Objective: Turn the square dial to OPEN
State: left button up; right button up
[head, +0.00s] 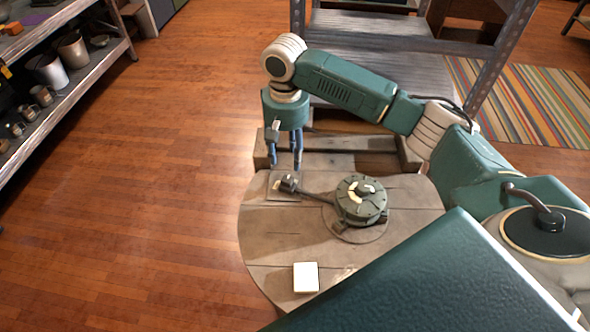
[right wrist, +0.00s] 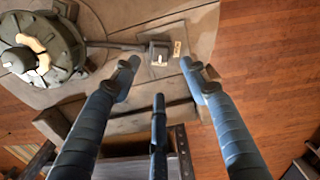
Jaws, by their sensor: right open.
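The square dial (head: 288,184) is a small dark block on a flat plate at the left part of a round wooden table. In the right wrist view the dial (right wrist: 158,56) shows a pale mark on top, with a small tan label (right wrist: 177,48) beside it; its lettering is too small to read. My right gripper (head: 285,166) points down above and just behind the dial, apart from it. Its blue fingers (right wrist: 160,70) are spread open and empty, with the dial ahead between the tips. My left gripper is not in view.
A dark rod joins the dial to a round green mechanism (head: 361,200) on the table (head: 330,264). A small white block (head: 306,277) lies near the front. A wooden beam (head: 345,160) and metal shelving (head: 380,70) stand behind. Open floor lies left.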

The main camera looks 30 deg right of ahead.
send_over(287, 179)
notch_tip(287, 179, down, 5)
jog(key=shift+f, duration=0.1)
notch_tip(287, 179, down, 3)
jog(key=shift+d+f, duration=0.15)
jog(key=shift+f, duration=0.45)
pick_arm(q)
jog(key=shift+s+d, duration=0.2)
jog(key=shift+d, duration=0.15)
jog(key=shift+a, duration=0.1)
pick_arm(e)
jog(key=shift+c, duration=0.3)
grip_shut()
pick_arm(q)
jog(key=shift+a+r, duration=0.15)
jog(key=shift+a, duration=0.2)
pick_arm(e)
jog(key=shift+r, duration=0.1)
